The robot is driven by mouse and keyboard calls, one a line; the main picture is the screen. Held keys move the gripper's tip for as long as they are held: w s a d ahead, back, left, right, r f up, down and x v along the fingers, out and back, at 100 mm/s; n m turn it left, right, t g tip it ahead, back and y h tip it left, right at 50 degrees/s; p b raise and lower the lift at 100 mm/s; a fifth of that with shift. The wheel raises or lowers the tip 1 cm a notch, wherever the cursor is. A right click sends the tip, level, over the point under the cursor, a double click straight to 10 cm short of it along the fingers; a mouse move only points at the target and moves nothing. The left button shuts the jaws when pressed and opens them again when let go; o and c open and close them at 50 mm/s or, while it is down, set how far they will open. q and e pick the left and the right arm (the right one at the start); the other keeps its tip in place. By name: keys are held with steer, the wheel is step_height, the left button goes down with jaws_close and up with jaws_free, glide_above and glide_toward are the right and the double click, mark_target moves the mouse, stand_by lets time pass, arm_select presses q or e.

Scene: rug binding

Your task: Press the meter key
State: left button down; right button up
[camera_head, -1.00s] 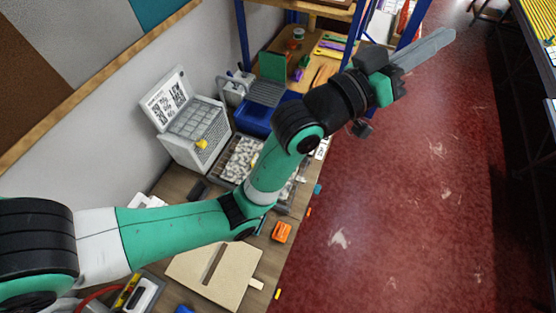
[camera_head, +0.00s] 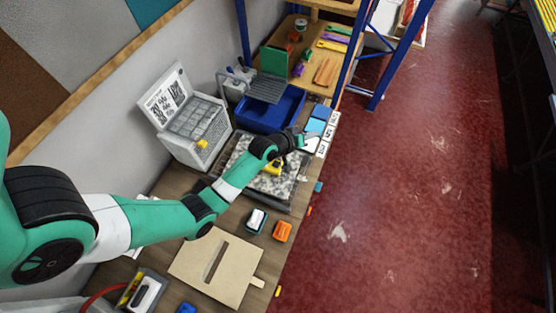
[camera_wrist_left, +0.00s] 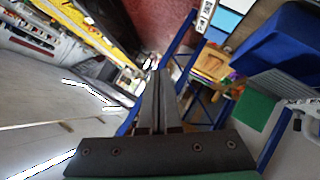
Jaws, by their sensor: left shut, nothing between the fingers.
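My left gripper (camera_head: 308,136) is shut and empty. In the head view it is over the back right part of the bench, close to blue and white labelled panels (camera_head: 316,125); I cannot tell whether it touches them. In the left wrist view its closed fingers (camera_wrist_left: 160,85) point away from the camera, with the blue panel (camera_wrist_left: 228,20) beyond them to the upper right. No part is clearly readable as the meter key. A small device with a white top (camera_head: 256,219) stands beside an orange one (camera_head: 283,231). My right gripper is out of view.
A speckled tray (camera_head: 282,190) lies under my left arm. A blue bin (camera_head: 275,112), a white keypad-like box (camera_head: 195,130) and a tan slotted board (camera_head: 240,285) are on the bench. A blue-framed shelf (camera_head: 375,75) stands behind.

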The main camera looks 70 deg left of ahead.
arm_select(q)
steer(key=s+a+f+n+g, duration=0.1)
steer(key=s+a+f+g, duration=0.1)
steer(key=s+f, duration=0.4)
steer(key=n+g, duration=0.1)
steer(key=n, duration=0.1)
glide_above(275, 166)
step_height(275, 166, down, 4)
steer(key=shift+a+f+y+p, duration=0.1)
steer(key=shift+f+y+p, duration=0.15)
steer(key=shift+p, duration=0.2)
steer(key=shift+f, duration=0.1)
step_height(275, 166, down, 7)
steer(key=b, duration=0.7)
steer(key=shift+f, duration=0.15)
steer(key=shift+f+b, duration=0.6)
steer(key=shift+f+b, duration=0.35)
steer(key=shift+f, duration=0.05)
